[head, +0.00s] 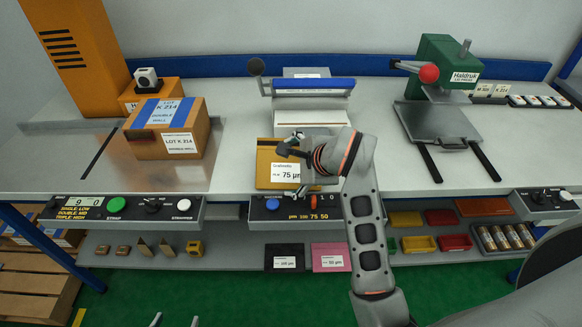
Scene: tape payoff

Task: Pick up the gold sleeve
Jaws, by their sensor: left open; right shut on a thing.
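The gold sleeve (264,160) is a flat yellow-gold packet with a white label reading 75 µm. It is at the front middle of the bench, in front of the white machine with the blue bar. My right gripper (288,171) is at the sleeve's right side and is shut on it, covering part of its label and right edge. I cannot tell whether the sleeve is clear of the bench top. My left gripper (176,321) shows only as two spread fingertips at the bottom edge, open and away from the sleeve.
A taped carton (195,139) stands to the left. The white machine (312,103) is behind the sleeve; a green press (447,62) stands right. A black sleeve (284,259) and a pink sleeve (331,257) lie on the lower shelf (228,254), near small coloured bins.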

